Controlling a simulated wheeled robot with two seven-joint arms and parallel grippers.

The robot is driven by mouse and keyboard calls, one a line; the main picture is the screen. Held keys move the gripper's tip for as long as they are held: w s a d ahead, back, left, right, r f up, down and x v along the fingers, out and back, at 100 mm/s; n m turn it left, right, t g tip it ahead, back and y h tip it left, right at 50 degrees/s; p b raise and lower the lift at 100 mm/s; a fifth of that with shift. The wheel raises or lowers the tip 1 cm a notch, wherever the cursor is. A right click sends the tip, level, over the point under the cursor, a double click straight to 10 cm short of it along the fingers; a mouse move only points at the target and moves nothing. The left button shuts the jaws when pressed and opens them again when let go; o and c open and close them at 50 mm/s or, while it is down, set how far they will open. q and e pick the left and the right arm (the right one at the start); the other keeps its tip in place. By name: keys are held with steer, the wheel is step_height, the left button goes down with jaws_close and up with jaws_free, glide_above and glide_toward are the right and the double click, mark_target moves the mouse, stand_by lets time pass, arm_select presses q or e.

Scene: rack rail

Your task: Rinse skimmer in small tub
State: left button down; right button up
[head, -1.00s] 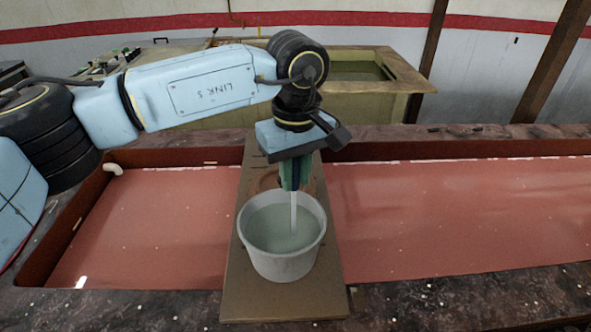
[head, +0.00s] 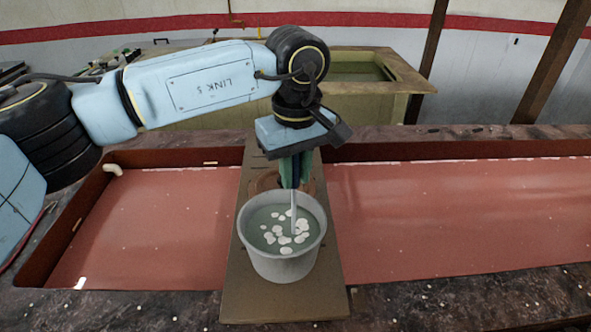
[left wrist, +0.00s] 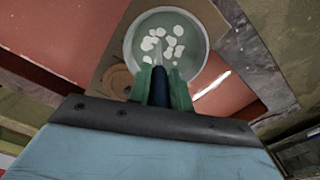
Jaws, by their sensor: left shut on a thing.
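The small tub (head: 283,268) is a light grey round bucket of greenish water, standing on a brown board. White flakes (head: 285,238) float on the water, and they also show in the left wrist view (left wrist: 178,48). My left gripper (head: 294,182), with green fingers, is shut on the skimmer's dark blue handle (left wrist: 159,88) above the tub. The skimmer's thin grey shaft (head: 294,212) runs down into the water, nearly upright. Its lower end is hidden under the water and flakes. My right gripper is not in view.
The brown board (head: 240,290) lies across a long basin of reddish liquid (head: 450,215) with dark stone-like edges. A round brown ring (head: 264,182) lies on the board behind the tub. A wooden-rimmed tank (head: 400,70) stands at the back.

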arm_select(q)
steer(key=shift+f+b, duration=0.45)
steer(key=shift+f, duration=0.25)
steer(key=shift+r, duration=0.1)
steer(key=shift+r+p, duration=0.5)
steer(key=shift+r, duration=0.35)
steer(key=shift+f+b, duration=0.6)
steer(key=shift+r, duration=0.1)
